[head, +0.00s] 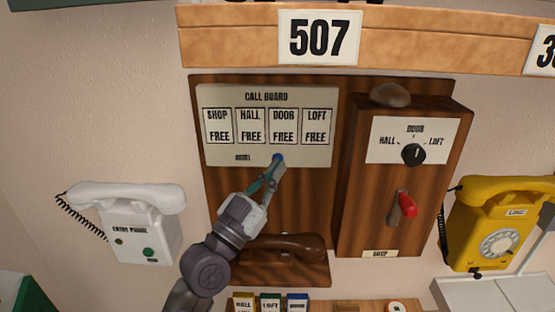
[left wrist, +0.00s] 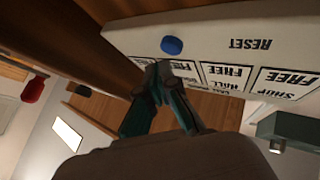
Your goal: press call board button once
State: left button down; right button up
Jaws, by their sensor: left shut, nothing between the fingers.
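The call board (head: 318,100) is a pale panel on a dark wooden backboard, with SHOP, HALL, DOOR and LOFT windows all reading FREE. A blue round button (head: 278,157) sits at its lower edge, right of a small label. My left gripper (head: 274,166) is shut and empty, its tips just below the button. In the left wrist view the board (left wrist: 222,48) looks upside down, and the blue button (left wrist: 172,46) sits beside the word RESET. The fingertips (left wrist: 160,68) are close to it; a small gap seems to show. My right gripper is not in view.
A brown handset (head: 290,246) lies below the board, right of my left wrist. A wooden box with a dial (head: 413,154) and red lever (head: 407,205) stands at right. A white phone (head: 140,226) hangs left, a yellow phone (head: 497,230) far right.

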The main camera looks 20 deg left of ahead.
pick_arm(q)
jog(key=s, duration=0.2)
jog(key=s+d+p, duration=0.1)
jog(key=s, duration=0.1)
jog(key=shift+s+d, duration=0.15)
jog(key=shift+s, duration=0.25)
dwell(0.6)
